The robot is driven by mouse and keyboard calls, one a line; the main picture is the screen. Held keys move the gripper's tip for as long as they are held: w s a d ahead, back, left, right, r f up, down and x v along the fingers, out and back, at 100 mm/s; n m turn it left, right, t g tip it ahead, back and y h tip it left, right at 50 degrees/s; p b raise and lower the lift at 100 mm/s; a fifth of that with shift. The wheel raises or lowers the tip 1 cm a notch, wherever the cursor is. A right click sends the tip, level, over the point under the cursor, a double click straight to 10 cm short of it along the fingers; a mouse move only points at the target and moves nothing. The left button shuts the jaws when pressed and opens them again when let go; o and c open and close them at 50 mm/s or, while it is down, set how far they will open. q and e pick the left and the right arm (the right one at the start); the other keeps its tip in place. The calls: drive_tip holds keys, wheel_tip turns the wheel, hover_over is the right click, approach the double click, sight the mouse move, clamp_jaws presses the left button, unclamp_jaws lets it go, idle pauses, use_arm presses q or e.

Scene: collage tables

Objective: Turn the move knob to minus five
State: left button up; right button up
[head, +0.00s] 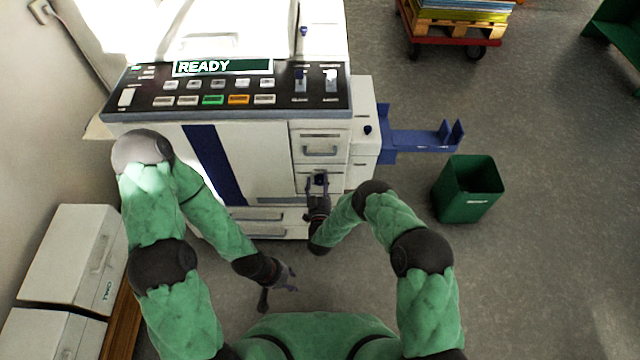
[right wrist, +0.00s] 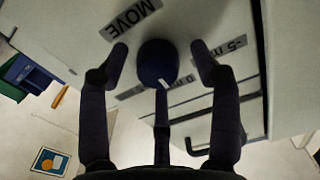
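The move knob (right wrist: 157,62) is a dark blue round knob with a white pointer mark at its lower edge in the right wrist view. The mark faces a partly hidden label that seems to read 0. A MOVE label (right wrist: 130,18) is upside down at upper left, and a -5 label (right wrist: 234,45) is at right. My right gripper (right wrist: 160,50) is open, one finger on each side of the knob, with visible gaps. In the head view my right gripper (head: 318,184) is at the printer's front and hides part of the knob. My left gripper (head: 278,286) looks open and empty, low over the floor.
The white printer (head: 270,160) has a READY display (head: 222,67) and a button panel. A blue tray (head: 415,140) juts out at its right, near a green bin (head: 468,190). White boxes (head: 70,255) stand at left. Open floor lies at right.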

drive_tip(key=c, duration=1)
drive_tip(key=shift+w, duration=0.1)
